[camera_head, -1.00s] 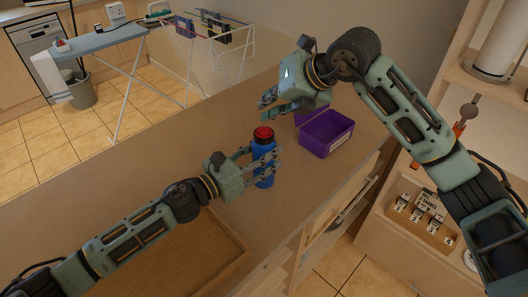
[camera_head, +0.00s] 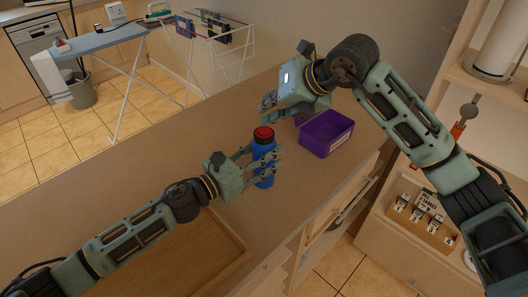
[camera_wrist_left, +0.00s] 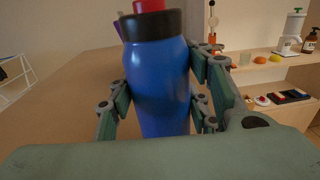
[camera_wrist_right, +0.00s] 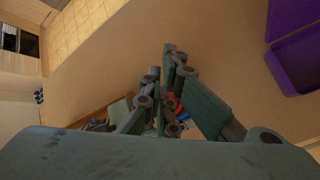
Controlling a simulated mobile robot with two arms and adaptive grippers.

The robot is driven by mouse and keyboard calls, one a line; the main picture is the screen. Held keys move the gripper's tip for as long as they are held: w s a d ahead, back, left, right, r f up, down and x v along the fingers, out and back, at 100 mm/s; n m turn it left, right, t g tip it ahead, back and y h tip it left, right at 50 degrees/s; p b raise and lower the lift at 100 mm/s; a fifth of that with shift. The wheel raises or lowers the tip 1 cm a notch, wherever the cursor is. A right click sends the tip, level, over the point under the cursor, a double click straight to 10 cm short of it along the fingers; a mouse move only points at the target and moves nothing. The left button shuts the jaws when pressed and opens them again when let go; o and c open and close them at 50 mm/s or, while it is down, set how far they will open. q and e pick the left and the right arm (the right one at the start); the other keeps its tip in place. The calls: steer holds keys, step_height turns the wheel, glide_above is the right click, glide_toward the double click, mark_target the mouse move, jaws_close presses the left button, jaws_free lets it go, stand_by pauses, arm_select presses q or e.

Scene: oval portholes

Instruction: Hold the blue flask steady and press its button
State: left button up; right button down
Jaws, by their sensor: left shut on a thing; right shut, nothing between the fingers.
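The blue flask (camera_head: 263,150) stands upright on the counter, with a black collar and a red button (camera_head: 263,132) on top. It fills the middle of the left wrist view (camera_wrist_left: 158,85), where the button (camera_wrist_left: 149,5) is cut by the top edge. My left gripper (camera_head: 265,166) is shut around the flask's body, a finger on each side. My right gripper (camera_head: 268,103) is shut and empty, above and beyond the flask in the head view. In the right wrist view, a bit of red (camera_wrist_right: 172,101) shows behind its fingers (camera_wrist_right: 172,75); the rest of the flask is mostly hidden.
An open purple box (camera_head: 327,133) stands on the counter (camera_head: 200,150) right of the flask. A wooden tray (camera_head: 180,262) lies at the near left, below my left arm. Shelves (camera_head: 420,215) with small items stand at the right, across a floor gap.

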steer(key=shift+f, duration=0.1)
stand_by(0.6)
steer(key=shift+f, duration=0.3)
steer(key=shift+f, duration=0.25)
stand_by(0.3)
steer(key=shift+r, duration=0.7)
step_height(320, 180, up, 6)
stand_by(0.6)
